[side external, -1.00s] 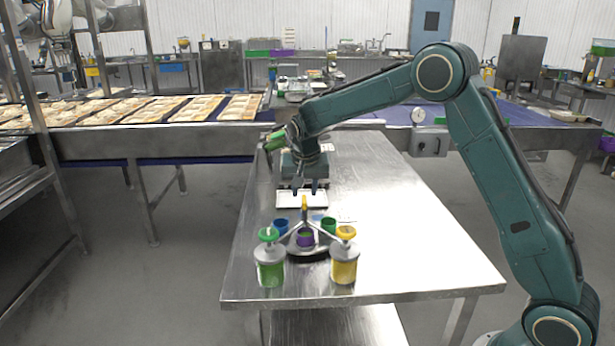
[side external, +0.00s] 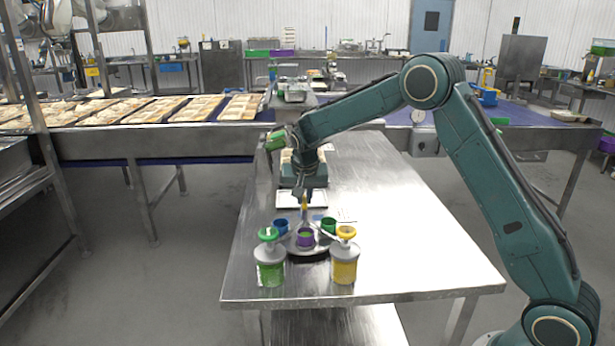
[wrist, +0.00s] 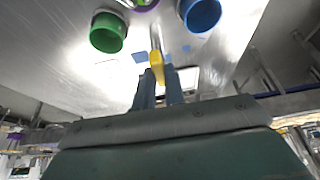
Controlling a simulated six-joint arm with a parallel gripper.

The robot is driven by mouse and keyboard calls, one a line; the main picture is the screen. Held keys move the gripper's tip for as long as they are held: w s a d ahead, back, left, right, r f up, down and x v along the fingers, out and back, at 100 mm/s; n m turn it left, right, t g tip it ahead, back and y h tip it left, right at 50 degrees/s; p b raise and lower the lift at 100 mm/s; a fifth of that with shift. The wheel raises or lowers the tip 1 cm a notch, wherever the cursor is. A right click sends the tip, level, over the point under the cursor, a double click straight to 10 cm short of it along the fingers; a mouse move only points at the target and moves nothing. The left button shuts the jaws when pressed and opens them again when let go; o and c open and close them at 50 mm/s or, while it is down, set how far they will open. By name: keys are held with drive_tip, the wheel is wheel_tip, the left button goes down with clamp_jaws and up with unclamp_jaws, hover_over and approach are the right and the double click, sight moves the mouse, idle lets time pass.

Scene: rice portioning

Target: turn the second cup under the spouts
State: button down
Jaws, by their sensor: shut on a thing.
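A round turntable (side external: 318,252) sits on the steel table with a blue cup (side external: 281,227), a purple cup (side external: 305,237) and a green cup (side external: 328,224) on it. A yellow upright handle (side external: 304,203) rises among the cups. My gripper (side external: 306,193) is shut on this handle from above; the wrist view shows the yellow handle (wrist: 157,62) between the fingers (wrist: 158,85). A green-filled dispenser (side external: 270,272) and a yellow-filled dispenser (side external: 343,270) stand at the front, with grey arms reaching inward over the turntable. The purple cup is nearest the front, between the dispensers.
The table's (side external: 420,260) right side is clear. A conveyor with filled trays (side external: 200,108) runs across behind the table.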

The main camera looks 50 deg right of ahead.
drive_tip(key=shift+m, duration=0.6)
drive_tip(key=shift+w+a+m+g+h, duration=0.1)
drive_tip(key=shift+m+g+h, duration=0.3)
drive_tip(key=shift+m, duration=0.85)
drive_tip(key=shift+w+m+g+h, duration=0.15)
drive_tip(key=shift+m+g, duration=0.45)
drive_tip(key=shift+m, duration=0.65)
drive_tip(key=shift+m+g, duration=0.9)
drive_tip(key=shift+m, duration=1.4)
drive_tip(key=shift+r+m+g, duration=0.1)
drive_tip(key=shift+m+g, duration=0.3)
drive_tip(key=shift+m, duration=0.5)
drive_tip(key=c, duration=1.5)
unclamp_jaws()
drive_tip(key=shift+o, duration=0.2)
drive_tip(key=shift+n, duration=0.5)
